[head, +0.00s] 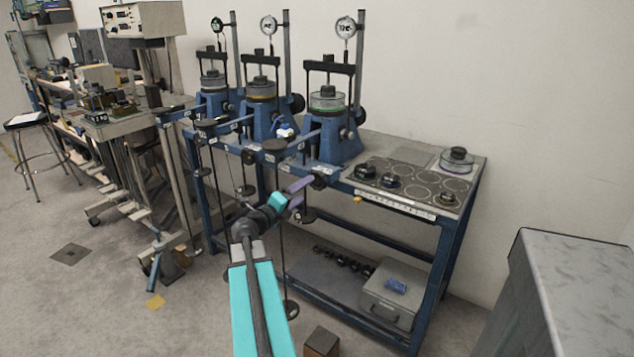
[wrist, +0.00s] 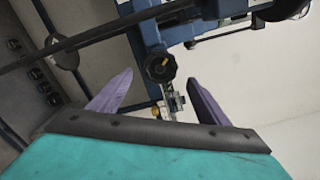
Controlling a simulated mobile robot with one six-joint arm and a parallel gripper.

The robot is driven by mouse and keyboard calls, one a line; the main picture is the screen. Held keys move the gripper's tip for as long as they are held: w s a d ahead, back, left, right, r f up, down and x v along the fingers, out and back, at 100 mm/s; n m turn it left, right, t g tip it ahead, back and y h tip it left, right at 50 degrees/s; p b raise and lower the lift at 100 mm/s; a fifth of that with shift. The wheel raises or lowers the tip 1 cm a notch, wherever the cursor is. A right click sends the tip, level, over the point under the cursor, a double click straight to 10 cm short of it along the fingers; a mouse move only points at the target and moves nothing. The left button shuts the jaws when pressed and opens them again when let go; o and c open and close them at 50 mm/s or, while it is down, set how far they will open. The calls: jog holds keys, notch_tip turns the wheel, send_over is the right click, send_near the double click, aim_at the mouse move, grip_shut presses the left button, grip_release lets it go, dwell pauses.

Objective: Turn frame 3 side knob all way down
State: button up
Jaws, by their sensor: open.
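Three blue lever frames stand in a row on the bench. The rightmost frame (head: 330,145) has a glass-ringed cell and a dial gauge on top; I cannot read a frame number. A small dark knob (head: 343,133) is on its right side, and another dark knob (head: 319,182) is at the front rail. The wrist view shows a black lobed knob (wrist: 160,67) with a yellow mark, on a blue part; I cannot tell which of these it is. My gripper (head: 306,194) is open and empty near the front rail. In the wrist view its purple fingers (wrist: 160,80) are spread, with the knob appearing between their tips.
Hanging rods and round weights stand in front of the bench, close to my arm. The bench's right top (head: 420,158) holds several dark weights. A grey case (head: 392,297) sits on the lower shelf. A grey cabinet (head: 560,290) stands at the right, with open floor before it.

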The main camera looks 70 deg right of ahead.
aim_at(316, 182)
jog(key=shift+b+x, duration=0.4)
jog(key=shift+x, duration=3.95)
jog(key=shift+s+d, duration=0.1)
jog(key=shift+c, duration=0.7)
jog(key=c, duration=1.3)
jog(key=shift+o, duration=0.2)
